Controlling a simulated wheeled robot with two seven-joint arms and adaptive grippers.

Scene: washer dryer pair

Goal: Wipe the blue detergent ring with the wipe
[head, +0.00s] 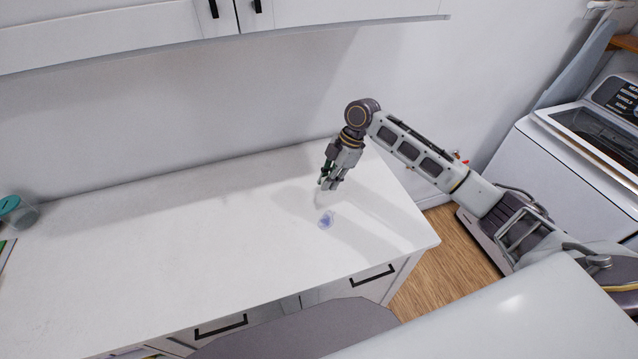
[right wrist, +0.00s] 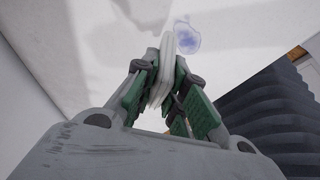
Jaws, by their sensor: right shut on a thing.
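The blue detergent ring (head: 326,220) is a small pale blue mark on the white countertop, right of the middle in the head view. It also shows in the right wrist view (right wrist: 187,38), just beyond the fingertips. My right gripper (head: 331,184) is above the counter, behind the ring, with its fingers pointing down. In the right wrist view its green-padded fingers are shut on the wipe (right wrist: 163,72), a folded white strip that sticks out past the tips. Whether the wipe touches the counter is hard to tell. My left gripper is not in view.
The white counter (head: 150,240) is clear around the ring. A teal-lidded jar (head: 14,212) stands at the far left. Wall cabinets (head: 110,35) hang above the back. A white washer or dryer (head: 570,150) stands at the right, past the counter's right end.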

